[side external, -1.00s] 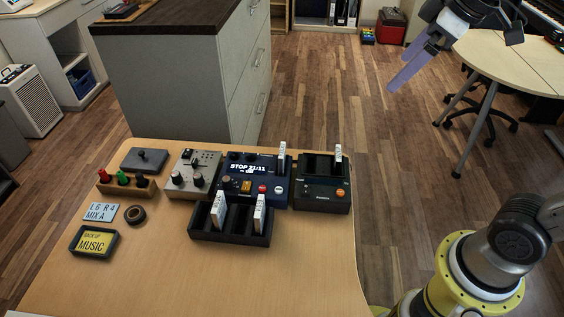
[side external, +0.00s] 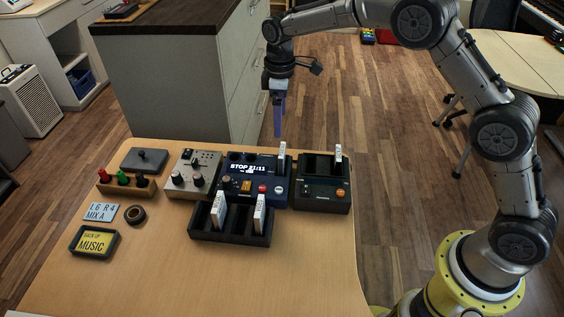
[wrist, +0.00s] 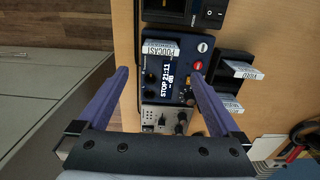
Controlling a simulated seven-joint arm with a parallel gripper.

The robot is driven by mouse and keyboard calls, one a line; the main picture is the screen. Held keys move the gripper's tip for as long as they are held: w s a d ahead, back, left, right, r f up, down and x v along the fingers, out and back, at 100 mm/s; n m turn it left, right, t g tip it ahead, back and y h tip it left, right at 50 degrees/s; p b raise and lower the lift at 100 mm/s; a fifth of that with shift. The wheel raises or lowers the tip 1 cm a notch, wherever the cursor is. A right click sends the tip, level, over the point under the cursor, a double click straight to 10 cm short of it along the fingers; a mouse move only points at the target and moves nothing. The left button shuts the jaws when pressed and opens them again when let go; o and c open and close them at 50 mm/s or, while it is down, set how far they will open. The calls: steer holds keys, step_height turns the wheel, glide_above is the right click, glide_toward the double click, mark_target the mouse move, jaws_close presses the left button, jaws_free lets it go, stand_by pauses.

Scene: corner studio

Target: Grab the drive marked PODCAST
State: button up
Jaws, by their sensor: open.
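The white drive marked PODCAST (wrist: 160,48) stands upright in the blue recorder (wrist: 180,62), near its edge; its label reads in the wrist view. In the side view this drive (side external: 282,151) stands at the recorder's back right corner. My gripper (side external: 279,134) points down above and behind it, apart from it. In the wrist view my open gripper (wrist: 158,76) has its two purple fingers spread wide with nothing between them; the PODCAST drive lies ahead of the gap.
A black rack (side external: 232,238) in front of the recorder holds two white drives (side external: 218,208). A dark green dock (side external: 322,197) to the right holds another drive (side external: 338,152). A grey mixer (side external: 190,177) stands left. The table front (side external: 200,285) is clear. A grey cabinet (side external: 170,85) stands behind.

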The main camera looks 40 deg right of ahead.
mark_target(282, 150)
step_height(282, 150, down, 8)
steer(key=shift+s+f, duration=0.1)
steer(key=shift+f, duration=0.15)
steer(key=shift+s+d+f, duration=0.1)
steer(key=shift+d+f, duration=0.05)
steer(key=shift+f, duration=2.55)
steer(key=c, duration=1.2)
